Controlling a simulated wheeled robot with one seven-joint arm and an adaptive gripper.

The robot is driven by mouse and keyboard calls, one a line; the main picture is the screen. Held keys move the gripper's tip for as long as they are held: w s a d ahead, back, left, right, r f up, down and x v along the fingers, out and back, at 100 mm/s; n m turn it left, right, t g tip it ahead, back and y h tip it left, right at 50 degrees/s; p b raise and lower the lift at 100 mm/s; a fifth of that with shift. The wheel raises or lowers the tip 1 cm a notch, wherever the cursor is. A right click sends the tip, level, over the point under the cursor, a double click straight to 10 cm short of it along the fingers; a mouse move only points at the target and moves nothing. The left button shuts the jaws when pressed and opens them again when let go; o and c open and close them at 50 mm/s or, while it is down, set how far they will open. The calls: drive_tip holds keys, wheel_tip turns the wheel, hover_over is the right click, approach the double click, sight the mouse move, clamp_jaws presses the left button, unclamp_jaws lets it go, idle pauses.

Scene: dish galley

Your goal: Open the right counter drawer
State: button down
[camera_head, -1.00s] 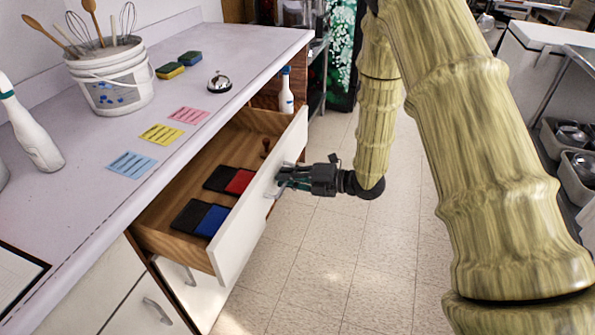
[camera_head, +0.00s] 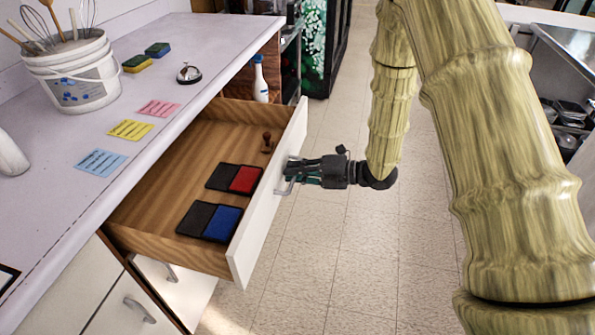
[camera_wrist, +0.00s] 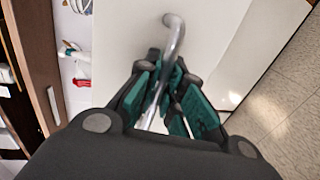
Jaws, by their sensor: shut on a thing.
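The counter drawer (camera_head: 268,205) stands well out from the counter, with its white front facing the aisle and its wooden inside showing. My gripper (camera_head: 293,172) is at the middle of the drawer front, shut on the drawer's metal handle (camera_head: 282,189). In the wrist view the green-padded fingers of my gripper (camera_wrist: 165,97) close around the curved metal handle (camera_wrist: 175,38), against the white drawer front (camera_wrist: 125,35). The ends of the handle are partly hidden by the fingers.
Inside the drawer lie a red ink pad (camera_head: 244,180), a blue ink pad (camera_head: 222,223) and a wooden stamp (camera_head: 267,142). A white bottle (camera_head: 260,82) stands beyond the drawer. The counter (camera_head: 150,100) holds a bucket of utensils (camera_head: 75,75). Tiled floor (camera_head: 340,260) is clear.

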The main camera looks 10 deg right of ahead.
drive_tip(key=c, duration=1.5)
unclamp_jaws()
drive_tip(key=shift+s+a+f, duration=0.1)
drive_tip(key=shift+s+a, duration=0.05)
drive_tip(key=shift+s, duration=0.05)
drive_tip(key=shift+w, duration=0.1)
drive_tip(key=shift+d, duration=0.2)
drive_tip(key=v, duration=1.2)
